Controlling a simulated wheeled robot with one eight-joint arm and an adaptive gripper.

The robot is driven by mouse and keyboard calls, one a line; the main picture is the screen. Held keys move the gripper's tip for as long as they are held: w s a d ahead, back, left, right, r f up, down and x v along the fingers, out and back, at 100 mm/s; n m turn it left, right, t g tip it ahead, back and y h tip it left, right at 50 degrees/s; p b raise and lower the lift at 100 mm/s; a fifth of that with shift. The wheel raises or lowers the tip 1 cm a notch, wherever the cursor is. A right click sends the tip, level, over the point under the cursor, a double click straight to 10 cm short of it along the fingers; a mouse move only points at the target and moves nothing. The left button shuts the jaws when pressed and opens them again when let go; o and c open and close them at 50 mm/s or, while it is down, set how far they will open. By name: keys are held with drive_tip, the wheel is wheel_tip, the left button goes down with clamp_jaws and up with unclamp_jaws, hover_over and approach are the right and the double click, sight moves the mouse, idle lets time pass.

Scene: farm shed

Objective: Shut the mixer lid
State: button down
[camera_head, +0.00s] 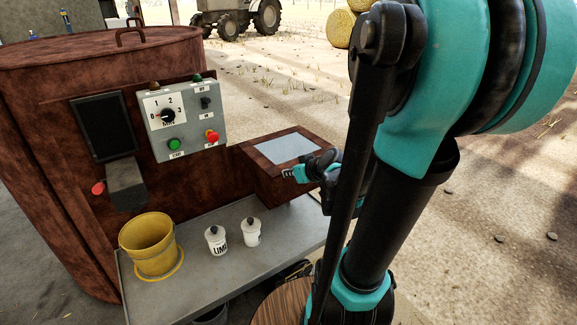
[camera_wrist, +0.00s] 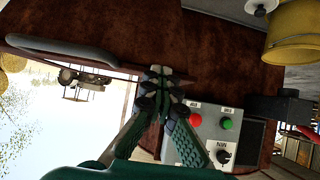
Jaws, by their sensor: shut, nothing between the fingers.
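The mixer is a large rust-brown drum (camera_head: 60,130) at the left of the head view. Its round brown top (camera_head: 70,48) carries a hoop handle (camera_head: 130,35) and looks level with the rim; I cannot tell if a gap is left. A brown side box (camera_head: 262,183) with a pale grey top panel (camera_head: 287,147) juts out at the right. My gripper (camera_head: 293,173) is shut and empty in front of that box. In the wrist view my gripper (camera_wrist: 163,76) shows shut before brown metal, with a grey bar (camera_wrist: 60,48) at upper left.
The control panel (camera_head: 190,120) has a dial, a green button and a red stop button. A yellow bucket (camera_head: 150,243) and two white jars (camera_head: 216,240) (camera_head: 252,232) stand on the grey shelf (camera_head: 195,285). Open dirt ground lies at the right.

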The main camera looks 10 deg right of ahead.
drive_tip(key=shift+f, duration=0.75)
drive_tip(key=shift+w+r, duration=0.1)
